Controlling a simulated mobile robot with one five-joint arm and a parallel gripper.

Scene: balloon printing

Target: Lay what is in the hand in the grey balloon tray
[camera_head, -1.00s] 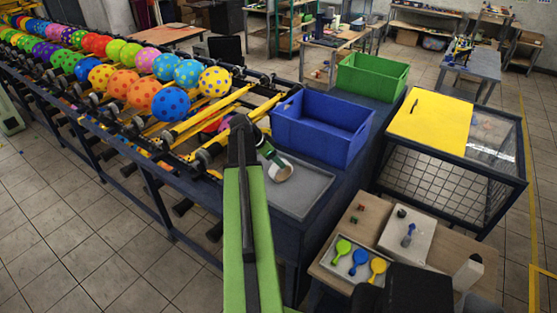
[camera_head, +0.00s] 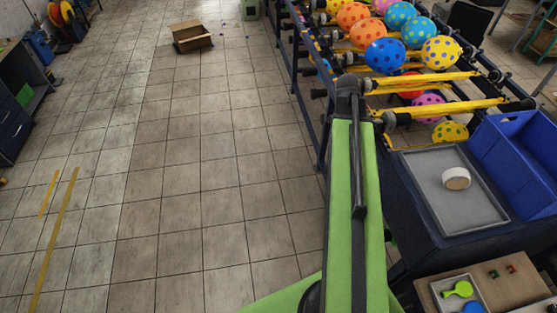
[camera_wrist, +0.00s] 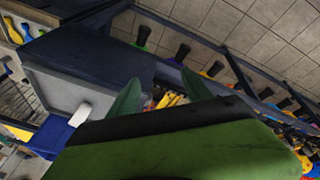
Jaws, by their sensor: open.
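The grey balloon tray (camera_head: 425,195) lies on the dark bench beside the balloon line, at the right of the head view. A white tape roll (camera_head: 456,178) rests inside it, towards its far right part. The tray (camera_wrist: 50,80) and the roll (camera_wrist: 80,115) also show at the left of the wrist view. My gripper (camera_wrist: 162,80) is open, with its two green fingers spread and nothing held between them. It is apart from the roll, to one side of the tray. In the head view my arm hides the gripper.
A blue crate (camera_head: 515,165) stands right of the tray. Dotted balloons (camera_head: 386,55) sit on the line with yellow bars behind. A wooden table (camera_head: 510,285) with a tray of paddles is at the lower right. The tiled floor on the left is mostly clear.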

